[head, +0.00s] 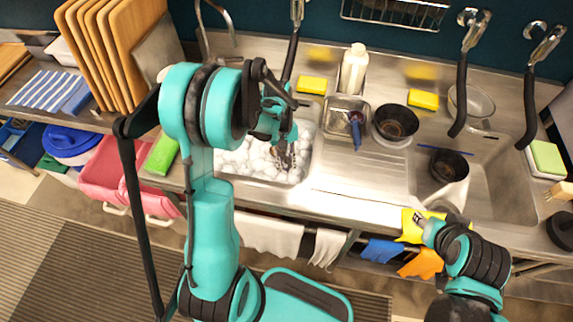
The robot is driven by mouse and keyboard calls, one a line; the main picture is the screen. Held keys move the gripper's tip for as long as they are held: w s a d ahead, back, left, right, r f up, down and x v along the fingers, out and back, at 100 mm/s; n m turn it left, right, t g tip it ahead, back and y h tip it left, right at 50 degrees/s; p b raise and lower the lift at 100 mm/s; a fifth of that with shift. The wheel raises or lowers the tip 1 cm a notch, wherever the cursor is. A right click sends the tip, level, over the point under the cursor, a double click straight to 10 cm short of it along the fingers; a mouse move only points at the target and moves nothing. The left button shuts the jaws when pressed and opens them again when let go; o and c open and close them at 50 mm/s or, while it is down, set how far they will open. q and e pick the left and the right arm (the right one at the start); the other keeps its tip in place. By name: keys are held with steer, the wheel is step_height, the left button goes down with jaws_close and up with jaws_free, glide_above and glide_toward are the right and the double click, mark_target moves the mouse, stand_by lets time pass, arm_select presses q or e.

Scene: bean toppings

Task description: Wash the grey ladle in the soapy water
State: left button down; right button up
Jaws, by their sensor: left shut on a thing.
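The soapy water (240,162) fills the left sink basin and is covered with white foam. My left gripper (285,158) reaches down into this basin, over the foam. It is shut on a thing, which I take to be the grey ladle. The ladle itself is mostly hidden by the gripper and the foam, so its bowl and tilt cannot be made out. My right gripper (421,219) is low at the counter's front edge, beside a yellow cloth; its fingers are too small to read.
Another dark bowl (449,166) is in the right sink. Wooden boards (108,50) stand at left. The drainboard (365,180) is largely clear.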

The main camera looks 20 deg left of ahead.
arm_select(q)
step_height(320, 180, down, 6)
steer(key=b, duration=0.4)
stand_by(0.5)
steer(key=d+b, duration=0.2)
steer(key=shift+w+d+b, duration=0.1)
steer(key=shift+w+b, duration=0.15)
steer(key=shift+b, duration=0.15)
stand_by(3.5)
